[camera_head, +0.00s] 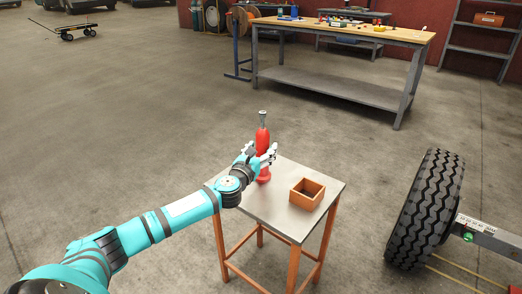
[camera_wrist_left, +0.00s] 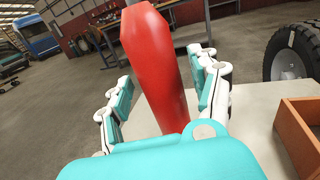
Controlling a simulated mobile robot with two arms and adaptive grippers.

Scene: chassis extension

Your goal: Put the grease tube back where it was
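The grease tube (camera_head: 262,138) is red with a grey top and stands upright on the small metal-topped table (camera_head: 295,222), near its far left corner. It fills the middle of the left wrist view (camera_wrist_left: 158,65). My left gripper (camera_head: 267,155) is at the tube, with one finger on each side of it. In the left wrist view the fingers are spread, and a clear gap shows between the left finger and the tube. The right finger is close to the tube; I cannot tell if it touches. My right gripper is not in view.
An open orange-brown box (camera_head: 307,194) sits on the small table, right of the tube. A large tyre (camera_head: 425,208) stands to the right of the table. A wooden workbench (camera_head: 345,32) with tools is behind.

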